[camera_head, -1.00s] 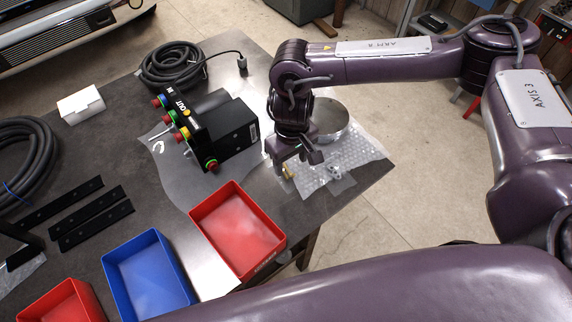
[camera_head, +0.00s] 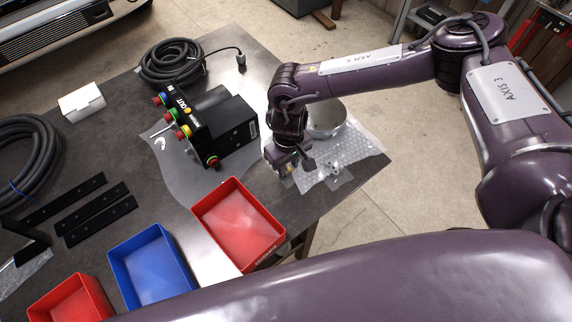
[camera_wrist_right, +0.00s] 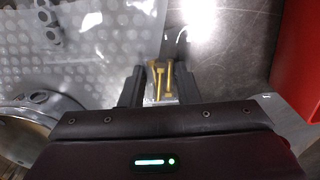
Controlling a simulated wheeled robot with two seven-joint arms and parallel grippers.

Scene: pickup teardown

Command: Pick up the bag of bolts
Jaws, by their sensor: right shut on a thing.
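The bag of bolts (camera_wrist_right: 162,80) shows in the right wrist view as brass-coloured bolts in a clear bag between my two dark fingers. My right gripper (camera_wrist_right: 159,86) is shut on it. In the head view my right gripper (camera_head: 284,168) points down at the table's right part, beside the black control box. Only a small yellowish bit of the bag (camera_head: 289,169) shows there; the rest is hidden by the gripper. I cannot tell whether the bag still touches the table. My left gripper is not in view.
Bubble wrap (camera_head: 365,150) with small metal parts (camera_head: 333,171) and a round metal bowl (camera_head: 328,121) lie right of the gripper. The black control box (camera_head: 225,128) stands to its left. A red bin (camera_head: 272,245) and a blue bin (camera_head: 183,288) are in front.

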